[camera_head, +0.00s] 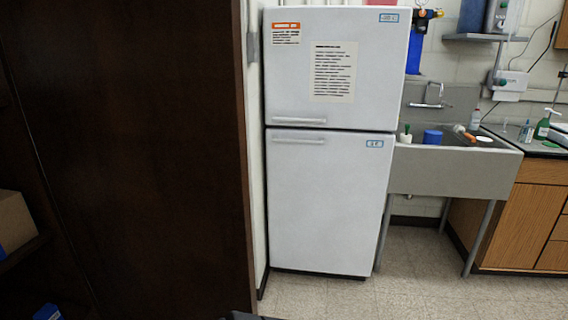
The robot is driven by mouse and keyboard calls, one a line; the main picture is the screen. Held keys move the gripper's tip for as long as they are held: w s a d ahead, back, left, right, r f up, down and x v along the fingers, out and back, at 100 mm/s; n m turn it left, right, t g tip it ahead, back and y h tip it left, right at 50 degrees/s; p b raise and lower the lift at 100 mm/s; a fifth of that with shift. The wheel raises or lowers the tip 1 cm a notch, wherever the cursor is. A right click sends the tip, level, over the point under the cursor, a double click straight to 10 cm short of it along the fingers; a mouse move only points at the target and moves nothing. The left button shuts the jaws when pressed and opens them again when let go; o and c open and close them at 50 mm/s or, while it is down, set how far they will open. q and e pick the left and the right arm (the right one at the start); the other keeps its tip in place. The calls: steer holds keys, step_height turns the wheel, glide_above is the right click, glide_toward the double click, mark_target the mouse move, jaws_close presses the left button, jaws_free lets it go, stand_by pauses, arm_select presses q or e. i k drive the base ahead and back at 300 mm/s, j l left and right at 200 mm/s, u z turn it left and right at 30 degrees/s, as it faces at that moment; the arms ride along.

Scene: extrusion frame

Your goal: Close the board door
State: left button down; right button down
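A tall dark brown board panel (140,150) fills the left part of the head view, running from the top edge to the bottom. It stands upright, and its right edge is beside the white refrigerator. I cannot tell whether this panel is the door itself or a cabinet side wall. No handle or hinge shows on it. Neither of my grippers is clearly visible.
Dark shelves at the far left hold a cardboard box (14,222) and a blue item (47,312). A white two-door refrigerator (325,205) stands shut behind the panel. A grey sink (455,172) and wooden cabinets (515,225) are at right. Tiled floor (410,290) is clear in front.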

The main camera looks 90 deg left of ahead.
mark_target(134, 111)
steer(key=i+j+u, duration=0.1)
steer(key=i+u, duration=0.5)
steer(key=u, duration=0.2)
steer(key=i+l+u, duration=0.1)
steer(key=i+u, duration=0.15)
steer(key=u, duration=0.2)
steer(key=i+l+u, duration=0.2)
steer(key=u, duration=0.2)
steer(key=i+j+u, duration=0.1)
steer(key=u, duration=0.35)
steer(key=i+u, duration=0.2)
steer(key=u, duration=0.2)
steer(key=i+u, duration=0.2)
steer(key=u, duration=0.25)
steer(key=i+u, duration=0.15)
steer(key=u, duration=0.3)
steer(key=i+u, duration=0.15)
steer(key=u, duration=0.3)
steer(key=i+l+u, duration=0.1)
steer(key=l+u, duration=0.15)
steer(key=u, duration=0.15)
steer(key=i+l+u, duration=0.1)
steer(key=u, duration=0.35)
steer(key=i+l+u, duration=0.1)
steer(key=i+u, duration=0.15)
steer(key=u, duration=0.2)
steer(key=i+l+u, duration=0.2)
steer(key=u, duration=0.2)
